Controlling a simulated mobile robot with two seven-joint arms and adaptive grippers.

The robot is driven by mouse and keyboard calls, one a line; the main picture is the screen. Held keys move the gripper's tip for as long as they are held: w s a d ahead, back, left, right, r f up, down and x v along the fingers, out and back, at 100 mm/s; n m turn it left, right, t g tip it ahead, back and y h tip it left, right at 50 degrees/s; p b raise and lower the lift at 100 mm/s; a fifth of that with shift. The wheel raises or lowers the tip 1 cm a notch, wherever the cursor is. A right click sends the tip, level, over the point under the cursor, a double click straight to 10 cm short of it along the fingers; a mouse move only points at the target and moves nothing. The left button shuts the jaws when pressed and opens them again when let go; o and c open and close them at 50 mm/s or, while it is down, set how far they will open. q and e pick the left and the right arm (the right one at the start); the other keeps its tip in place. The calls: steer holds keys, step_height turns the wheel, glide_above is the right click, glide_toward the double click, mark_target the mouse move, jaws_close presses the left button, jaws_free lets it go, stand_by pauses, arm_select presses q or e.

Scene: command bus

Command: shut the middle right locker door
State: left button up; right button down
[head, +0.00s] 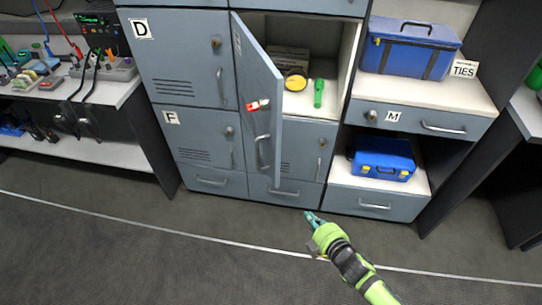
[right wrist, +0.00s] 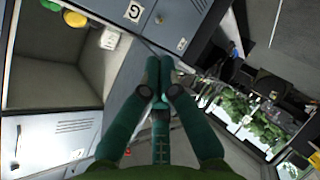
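The middle right locker door (head: 260,95) is grey-blue and stands swung open toward me, hinged on its left side. It has a bar handle (head: 262,150) and a red-and-white piece (head: 257,105) near its free edge. Behind it, the open compartment (head: 330,92) holds a green flashlight (head: 319,93), a yellow round item (head: 295,80) and a box. My right gripper (head: 311,217) is low, in front of the lockers and right of the door's lower end, apart from the door in the head view. Its teal fingers meet at the tips in the right wrist view (right wrist: 157,64), with nothing between them. My left gripper is out of view.
Right of the lockers, shelves hold a blue toolbox (head: 409,47) and a smaller blue case (head: 382,160). A workbench (head: 108,86) with electronics stands at the left, another bench edge at the right. The floor (head: 170,240) in front is clear.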

steer(key=w+a+r+n+t+y, duration=0.2)
steer(key=a+r+n, duration=0.15)
steer(key=r, duration=0.35)
steer(key=n+y+b, duration=0.1)
steer(key=n+y, duration=0.3)
steer(key=n, duration=0.1)
glide_toward(272, 154)
steer(key=s+a+r, duration=0.4)
steer(key=s+a, duration=0.1)
steer(key=w+p, duration=0.1)
steer(key=w, duration=0.2)
steer(key=w+a+p, duration=0.1)
steer(key=w, duration=0.2)
steer(key=w+p, duration=0.1)
steer(key=w, duration=0.2)
steer(key=shift+a+r, duration=0.25)
steer(key=shift+a, duration=0.1)
steer(key=shift+w+d, duration=0.1)
steer(key=shift+d, duration=0.05)
steer(key=shift+f, duration=0.1)
